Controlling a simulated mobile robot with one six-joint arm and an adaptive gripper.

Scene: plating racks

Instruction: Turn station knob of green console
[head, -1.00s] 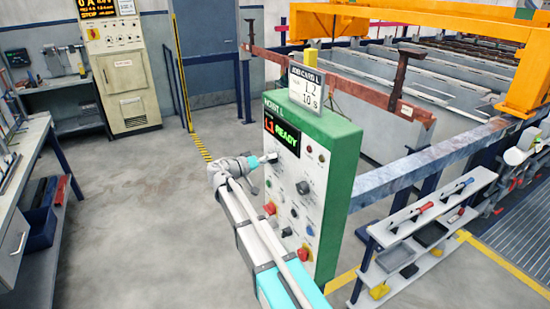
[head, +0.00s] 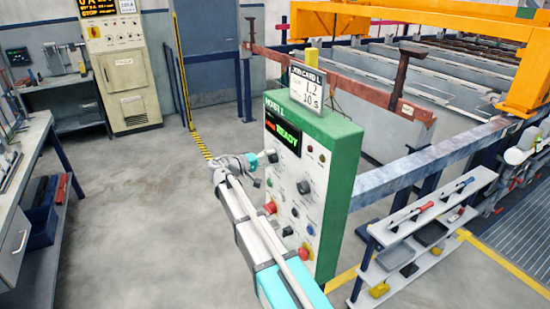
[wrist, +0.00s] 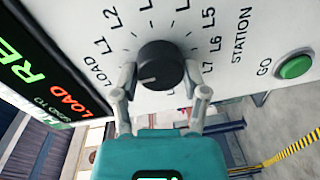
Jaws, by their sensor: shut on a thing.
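The green console (head: 343,175) stands in the middle of the head view, with a white front panel. Its black station knob (wrist: 161,65) is in the wrist view, ringed by the labels LOAD and L1 to L7, with STATION beside it. The knob's white mark points left and slightly down, toward the LOAD side. My gripper (wrist: 160,82) is shut on the knob, one finger on each side. In the head view my gripper (head: 262,160) reaches the panel from the left, below the display (head: 283,134). The wrist view shows the display reading LOAD in red beside partly cut green letters.
A green GO button (wrist: 293,67) sits right of the knob. A red button (head: 270,208) and other controls are lower on the panel. A job card (head: 306,88) stands on top. A shelf rack (head: 420,235) is at right; open floor lies left of my arm.

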